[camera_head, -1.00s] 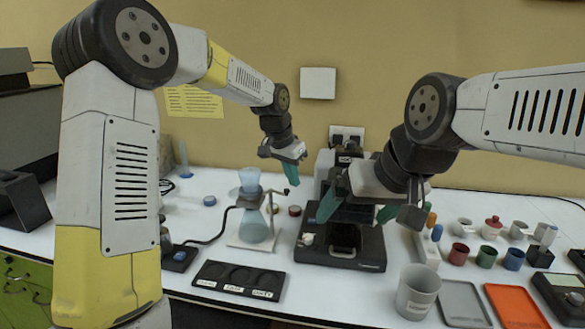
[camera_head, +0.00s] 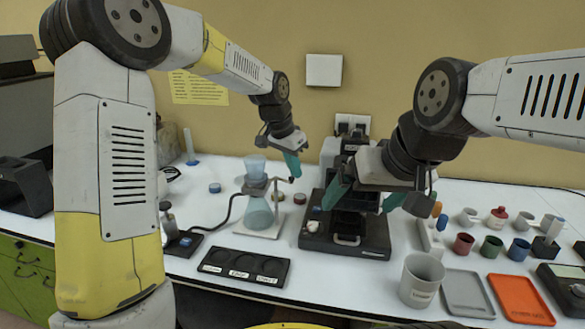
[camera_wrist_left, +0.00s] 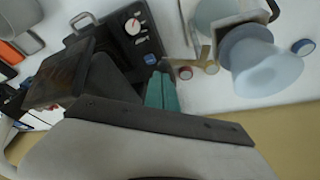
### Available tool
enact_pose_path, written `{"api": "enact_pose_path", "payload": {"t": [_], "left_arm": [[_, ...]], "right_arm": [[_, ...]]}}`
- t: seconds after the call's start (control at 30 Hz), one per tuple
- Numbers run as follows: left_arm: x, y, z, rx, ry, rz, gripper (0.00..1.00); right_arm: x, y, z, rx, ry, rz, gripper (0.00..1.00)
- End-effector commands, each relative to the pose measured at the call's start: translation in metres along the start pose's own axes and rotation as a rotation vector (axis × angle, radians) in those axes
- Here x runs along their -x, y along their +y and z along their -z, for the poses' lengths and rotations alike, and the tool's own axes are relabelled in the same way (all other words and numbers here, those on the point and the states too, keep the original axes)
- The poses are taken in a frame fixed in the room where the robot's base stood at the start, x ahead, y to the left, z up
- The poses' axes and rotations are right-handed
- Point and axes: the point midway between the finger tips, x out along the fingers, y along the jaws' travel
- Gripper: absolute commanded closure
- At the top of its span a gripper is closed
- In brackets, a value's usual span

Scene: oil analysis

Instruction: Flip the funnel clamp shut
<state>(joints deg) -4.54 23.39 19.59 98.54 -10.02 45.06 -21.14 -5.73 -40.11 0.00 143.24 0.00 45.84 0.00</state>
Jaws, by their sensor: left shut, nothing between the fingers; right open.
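A pale blue funnel (camera_head: 255,166) sits above a blue-tinted conical flask (camera_head: 258,212), beside a thin metal stand rod (camera_head: 277,195). A dark grey collar, apparently the clamp part (camera_head: 256,186), is around the funnel's lower part; whether it is open is unclear. In the left wrist view the funnel (camera_wrist_left: 265,68) is at upper right, with a tan piece (camera_wrist_left: 206,60) beside it. My left gripper (camera_head: 296,174) is shut and empty, above and right of the funnel stand, apart from it; its teal fingers (camera_wrist_left: 161,92) are together. My right gripper (camera_head: 365,198) is open in front of the microscope.
A black labelled tray (camera_head: 243,267) lies in front. A grey mug (camera_head: 420,280), grey tray (camera_head: 466,294) and orange tray (camera_head: 521,299) are at front right. Small coloured cups stand behind them. A cable runs left of the flask.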

Motion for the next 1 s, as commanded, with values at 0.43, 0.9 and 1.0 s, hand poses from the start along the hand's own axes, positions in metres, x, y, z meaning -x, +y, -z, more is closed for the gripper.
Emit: {"api": "enact_pose_path", "payload": {"t": [0.43,0.9,1.0], "left_arm": [[0.003,0.002,-0.009,-0.139,0.0,-0.052,1.0],[0.012,0.002,-0.033,-0.546,0.0,-0.201,1.0],[0.013,0.002,-0.038,-0.635,0.0,-0.235,1.0]], "right_arm": [[0.0,0.0,0.0,0.0,0.0,0.0,0.04],[0.0,0.0,0.0,0.0,0.0,0.0,0.04],[0.0,0.0,0.0,0.0,0.0,0.0,0.04]]}}
